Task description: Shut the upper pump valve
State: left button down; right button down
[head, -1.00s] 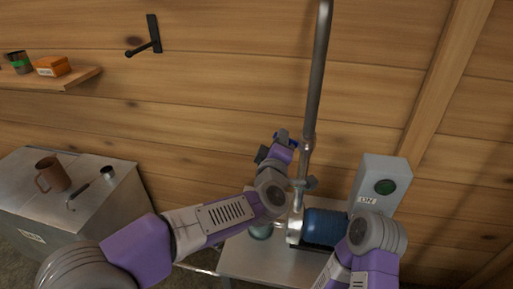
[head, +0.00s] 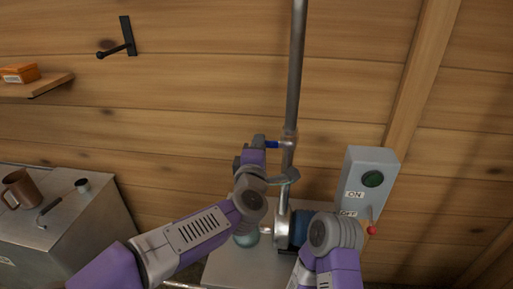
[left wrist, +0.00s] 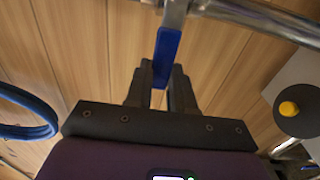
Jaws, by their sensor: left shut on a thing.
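The upper pump valve is on a vertical metal pipe (head: 296,70). Its blue lever (head: 272,144) sticks out to the left of the pipe, roughly level. My left gripper (head: 262,143) is at the lever's outer end. In the left wrist view, the blue lever (left wrist: 167,55) runs down between the fingers of my left gripper (left wrist: 162,80), which are shut on it.
A grey switch box (head: 360,190) with a green button and a red-tipped switch stands right of the pipe. The blue pump motor (head: 300,228) is partly behind my right arm. A metal cabinet (head: 100,225) with a brown mug (head: 18,188) is at the left.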

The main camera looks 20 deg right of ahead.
pick_arm(q)
jog(key=c, duration=1)
grip_release()
jog(key=shift+o, duration=0.2)
jog(key=v, duration=0.7)
jog(key=shift+s, duration=0.25)
jog(key=shift+a, duration=0.1)
